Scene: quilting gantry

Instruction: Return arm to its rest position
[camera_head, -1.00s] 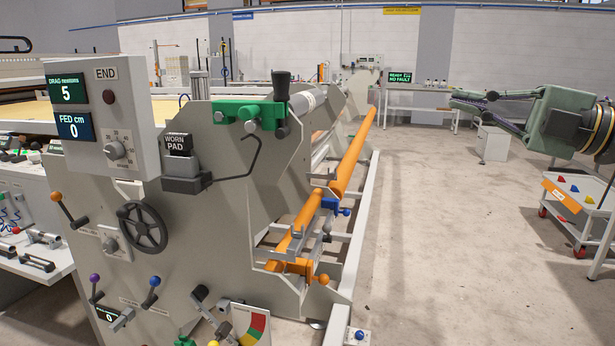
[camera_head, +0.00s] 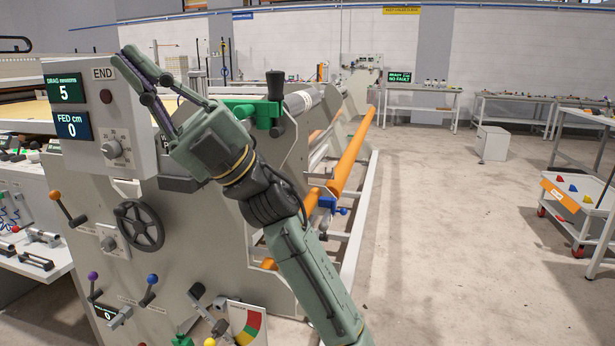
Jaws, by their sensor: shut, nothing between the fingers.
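My gripper (camera_head: 137,92) is at upper left in the head camera view, at the end of my green arm. It is shut and empty, its fingers pointing up and left. It appears in front of the control box with the DRAG and FED displays (camera_head: 106,120); I cannot tell how near it is. My arm rises from the bottom middle, bends at a dark joint, and covers the worn pad block and part of the machine's end plate (camera_head: 190,240).
An orange roller (camera_head: 350,155) and a green clamp (camera_head: 262,112) are on the machine, close to my arm in the picture. A hand wheel (camera_head: 140,226) and several levers stick out of the end plate. A small cart (camera_head: 580,205) stands at right. The floor (camera_head: 440,240) between is clear.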

